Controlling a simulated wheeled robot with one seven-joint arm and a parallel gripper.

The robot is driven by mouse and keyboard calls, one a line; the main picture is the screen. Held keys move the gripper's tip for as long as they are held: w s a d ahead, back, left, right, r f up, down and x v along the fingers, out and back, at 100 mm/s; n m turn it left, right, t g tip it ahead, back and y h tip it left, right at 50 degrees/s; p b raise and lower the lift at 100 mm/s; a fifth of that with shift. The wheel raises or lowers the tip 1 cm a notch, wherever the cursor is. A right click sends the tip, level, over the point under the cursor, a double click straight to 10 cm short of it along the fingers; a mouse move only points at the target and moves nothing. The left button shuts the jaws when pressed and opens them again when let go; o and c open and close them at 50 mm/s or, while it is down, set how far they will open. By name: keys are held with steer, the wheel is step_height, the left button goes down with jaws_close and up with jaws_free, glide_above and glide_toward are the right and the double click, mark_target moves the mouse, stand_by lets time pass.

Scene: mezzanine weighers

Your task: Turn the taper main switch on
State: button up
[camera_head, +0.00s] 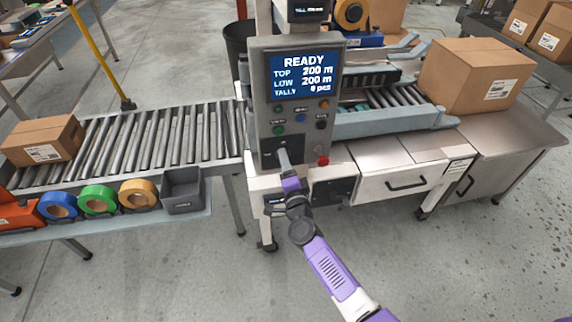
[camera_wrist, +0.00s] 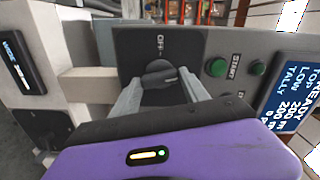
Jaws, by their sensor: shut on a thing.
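The taper's grey control panel (camera_head: 257,95) stands at the centre in the head view, with a lit screen (camera_head: 303,76) reading READY. The main switch is a dark rotary knob (camera_wrist: 158,74) on a black plate (camera_wrist: 165,45) in the wrist view. The word OFF shows on the plate beside the knob. My gripper (camera_head: 284,160) is at the lower part of the panel and hides most of the knob in the head view. In the wrist view my gripper (camera_wrist: 161,88) has one finger on each side of the knob, shut on it.
Coloured buttons and a red knob (camera_head: 322,161) sit close to my gripper. A green START button (camera_wrist: 217,67) is right of the switch in the wrist view. A roller conveyor (camera_head: 160,138) runs left, with tape rolls below it. A large carton (camera_head: 480,75) stands right.

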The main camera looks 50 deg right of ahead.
steer(key=shift+f+m, duration=0.1)
steer(key=shift+m, duration=1.2)
steer(key=o, duration=1.4)
steer(key=shift+v, duration=3.9)
